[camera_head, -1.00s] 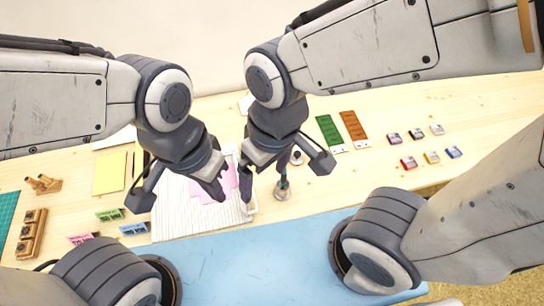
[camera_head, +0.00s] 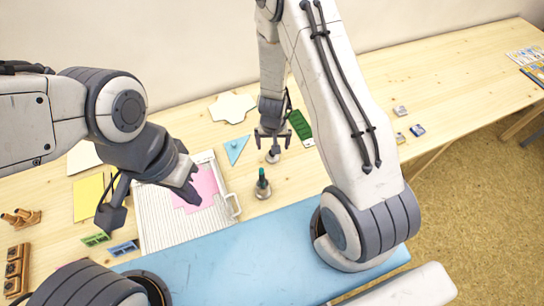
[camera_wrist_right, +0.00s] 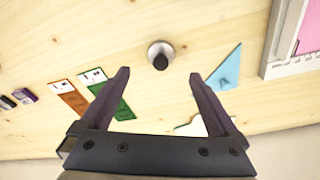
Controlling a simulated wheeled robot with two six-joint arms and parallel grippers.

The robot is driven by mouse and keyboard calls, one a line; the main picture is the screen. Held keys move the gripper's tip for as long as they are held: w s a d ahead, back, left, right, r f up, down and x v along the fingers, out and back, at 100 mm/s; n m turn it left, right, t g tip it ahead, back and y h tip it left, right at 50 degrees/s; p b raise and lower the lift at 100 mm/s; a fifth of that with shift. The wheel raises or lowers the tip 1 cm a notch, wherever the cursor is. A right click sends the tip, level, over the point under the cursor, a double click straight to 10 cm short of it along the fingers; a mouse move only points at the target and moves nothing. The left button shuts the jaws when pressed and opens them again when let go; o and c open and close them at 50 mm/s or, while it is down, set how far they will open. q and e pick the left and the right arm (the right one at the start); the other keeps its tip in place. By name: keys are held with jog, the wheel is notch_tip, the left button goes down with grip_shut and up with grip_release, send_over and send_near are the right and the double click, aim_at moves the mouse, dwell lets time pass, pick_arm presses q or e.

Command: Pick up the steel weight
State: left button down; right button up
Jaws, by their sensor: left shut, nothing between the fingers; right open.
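The steel weight (camera_wrist_right: 160,55) is a small round silver piece with a black knob. In the right wrist view it stands upright on the wooden table, just beyond the gap between my fingertips. My left gripper (camera_head: 193,194) is shut and empty above the pink sheet on the ribbed board.
The ribbed white board (camera_head: 160,228) lies left. Small inkpads (camera_head: 417,130) are to the right.

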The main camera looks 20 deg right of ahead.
jog(key=f, duration=0.1)
jog(key=f+b, duration=0.1)
jog(key=f, duration=0.2)
jog(key=shift+w, duration=0.25)
jog(key=f, duration=0.1)
jog(key=f+b, duration=0.1)
jog(key=f, duration=0.2)
jog(key=shift+w+d+f+b, duration=0.1)
jog(key=shift+w+d+b, duration=0.1)
jog(key=shift+w+b, duration=0.2)
pick_arm(q)
notch_tip(320, 180, down, 4)
jog(key=shift+r, duration=0.15)
pick_arm(e)
jog(key=c, duration=1.5)
grip_shut()
jog(key=shift+r, duration=0.2)
